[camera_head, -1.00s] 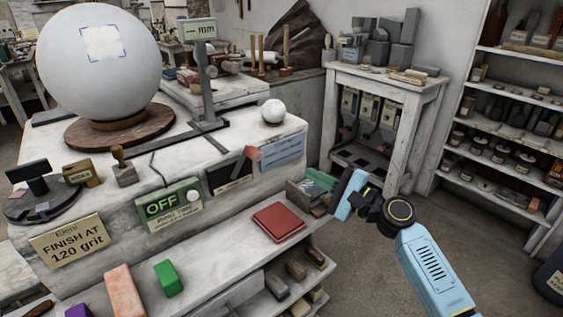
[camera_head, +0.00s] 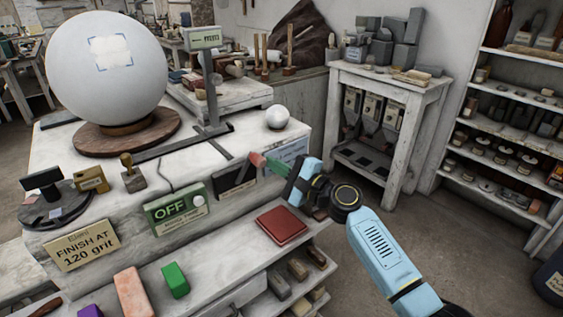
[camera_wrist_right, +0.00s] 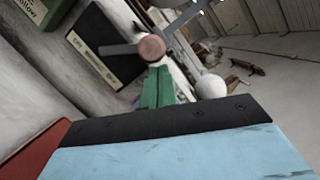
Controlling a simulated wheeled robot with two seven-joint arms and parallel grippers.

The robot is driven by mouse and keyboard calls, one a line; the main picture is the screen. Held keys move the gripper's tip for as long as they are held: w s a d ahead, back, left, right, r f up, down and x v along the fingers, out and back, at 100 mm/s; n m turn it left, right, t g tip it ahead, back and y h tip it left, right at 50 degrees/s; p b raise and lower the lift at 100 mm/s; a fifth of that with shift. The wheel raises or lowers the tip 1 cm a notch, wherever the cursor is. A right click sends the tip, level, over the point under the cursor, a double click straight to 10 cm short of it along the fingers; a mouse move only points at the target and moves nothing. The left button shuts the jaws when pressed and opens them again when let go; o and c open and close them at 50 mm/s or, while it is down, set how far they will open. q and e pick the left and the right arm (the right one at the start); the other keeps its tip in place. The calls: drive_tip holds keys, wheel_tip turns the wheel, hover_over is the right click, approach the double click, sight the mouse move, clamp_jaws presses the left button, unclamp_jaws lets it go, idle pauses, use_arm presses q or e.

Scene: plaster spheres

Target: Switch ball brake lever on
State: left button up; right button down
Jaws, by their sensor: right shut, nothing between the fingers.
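The brake lever has a dull red knob (camera_head: 257,159) on a grey rod and sits at a black plate (camera_head: 233,182) on the front of the stone bench. In the right wrist view the round knob (camera_wrist_right: 151,47) and rod stand out from the black plate (camera_wrist_right: 107,46). My right gripper (camera_head: 270,164) is shut and empty, its fingertips right by the knob; it also shows in the right wrist view (camera_wrist_right: 158,76). I cannot tell whether they touch. A large white ball (camera_head: 106,70) rests on a round wooden base. My left gripper is not in view.
A green sign (camera_head: 175,208) left of the lever reads OFF. A small white sphere (camera_head: 277,117) sits on the bench top above the lever. A red book-like block (camera_head: 281,226) lies on the lower ledge. Open floor lies to the right.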

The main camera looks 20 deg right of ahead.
idle(0.4)
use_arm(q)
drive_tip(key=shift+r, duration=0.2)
use_arm(e)
drive_tip(key=shift+a+r+n, duration=0.15)
drive_tip(key=shift+r+n, duration=0.1)
drive_tip(key=shift+n, duration=0.15)
